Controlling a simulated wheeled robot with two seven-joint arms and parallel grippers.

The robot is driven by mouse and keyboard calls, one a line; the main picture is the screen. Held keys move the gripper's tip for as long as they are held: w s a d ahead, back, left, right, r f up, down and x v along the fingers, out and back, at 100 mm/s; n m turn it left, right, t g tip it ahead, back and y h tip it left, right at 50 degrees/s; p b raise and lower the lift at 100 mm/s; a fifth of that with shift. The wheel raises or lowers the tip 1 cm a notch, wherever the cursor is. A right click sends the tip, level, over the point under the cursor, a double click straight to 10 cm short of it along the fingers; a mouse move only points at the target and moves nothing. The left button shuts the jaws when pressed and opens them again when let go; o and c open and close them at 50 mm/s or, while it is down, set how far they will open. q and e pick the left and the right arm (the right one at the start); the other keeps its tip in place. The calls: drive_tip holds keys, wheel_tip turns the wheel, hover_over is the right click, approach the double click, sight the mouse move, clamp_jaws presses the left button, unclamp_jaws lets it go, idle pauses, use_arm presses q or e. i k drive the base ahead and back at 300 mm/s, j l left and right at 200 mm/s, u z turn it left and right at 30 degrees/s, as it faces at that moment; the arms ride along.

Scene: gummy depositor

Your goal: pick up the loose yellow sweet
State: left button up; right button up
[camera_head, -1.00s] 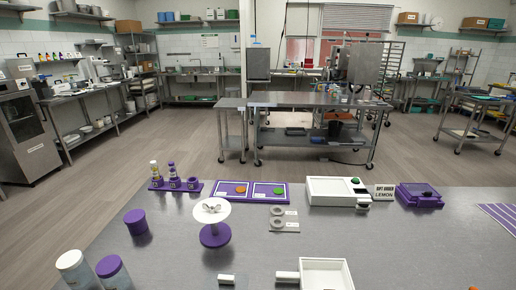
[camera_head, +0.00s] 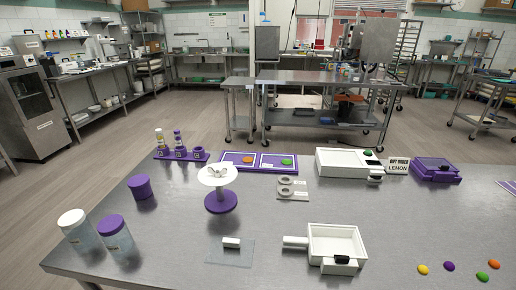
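The loose yellow sweet (camera_head: 423,269) lies on the grey metal table near its front right, in the camera_head view. It is the leftmost of a small scattered group of sweets. A purple sweet (camera_head: 449,266) lies just to its right. An orange sweet (camera_head: 494,264) and a green sweet (camera_head: 482,277) lie further right. The sweets are apart from one another. Neither of my grippers is in view.
A white tray with a handle (camera_head: 335,228) stands left of the sweets. A white machine (camera_head: 340,163), a purple box (camera_head: 432,172) and a sign (camera_head: 398,166) stand at the back. Lidded jars (camera_head: 113,236) stand at left. Table around the sweets is clear.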

sight(424, 269)
drive_tip(key=l+z, duration=0.15)
drive_tip(key=z, duration=0.35)
drive_tip(key=l+z, duration=0.25)
drive_tip(key=z, duration=0.2)
drive_tip(key=l+z, duration=0.2)
drive_tip(key=z, duration=0.3)
drive_tip(key=k, duration=0.05)
